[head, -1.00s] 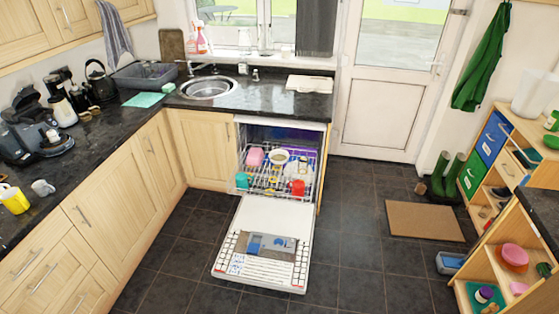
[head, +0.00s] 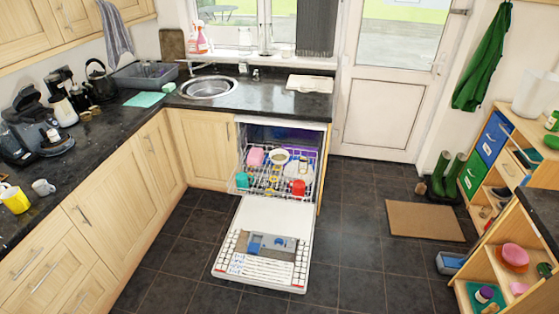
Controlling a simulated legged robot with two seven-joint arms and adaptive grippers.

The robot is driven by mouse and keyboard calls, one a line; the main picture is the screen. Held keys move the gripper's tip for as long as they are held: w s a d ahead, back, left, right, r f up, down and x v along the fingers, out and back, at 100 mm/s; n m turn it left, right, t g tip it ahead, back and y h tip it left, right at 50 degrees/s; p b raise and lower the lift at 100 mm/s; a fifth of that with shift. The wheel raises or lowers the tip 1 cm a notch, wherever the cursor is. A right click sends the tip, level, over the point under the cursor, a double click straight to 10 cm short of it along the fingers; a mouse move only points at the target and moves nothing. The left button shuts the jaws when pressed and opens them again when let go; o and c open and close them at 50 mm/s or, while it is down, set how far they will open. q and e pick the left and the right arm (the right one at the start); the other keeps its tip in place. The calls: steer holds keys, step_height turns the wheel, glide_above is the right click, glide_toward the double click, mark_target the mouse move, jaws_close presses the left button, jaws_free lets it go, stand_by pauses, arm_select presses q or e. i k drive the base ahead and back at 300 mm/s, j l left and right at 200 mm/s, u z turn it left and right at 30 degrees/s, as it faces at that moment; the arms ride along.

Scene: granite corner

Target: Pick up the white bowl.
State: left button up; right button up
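A white bowl (head: 279,156) sits in the pulled-out upper rack (head: 262,190) of the open dishwasher, towards its back. A pink item (head: 255,157) is to its left and a whitish item (head: 297,172) is to its right. A teal cup (head: 242,181) and a red cup (head: 298,188) stand nearer the front of the rack. Neither of my grippers shows in the head view.
The dishwasher door (head: 262,270) is folded down over the dark tiled floor (head: 350,265). Counters (head: 100,140) line the left and back. A wooden shelf unit (head: 500,260) stands at the right, near a brown doormat (head: 425,221). The floor between is clear.

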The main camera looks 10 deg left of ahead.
mark_target(278, 156)
steer(key=i+l+z, duration=0.15)
steer(key=i+z, duration=0.15)
steer(key=i, duration=0.25)
steer(key=i+z, duration=0.3)
steer(key=i, duration=0.25)
steer(key=i+l+u, duration=0.1)
steer(key=i, duration=0.6)
steer(key=i+l+u, duration=0.15)
steer(key=i, duration=0.55)
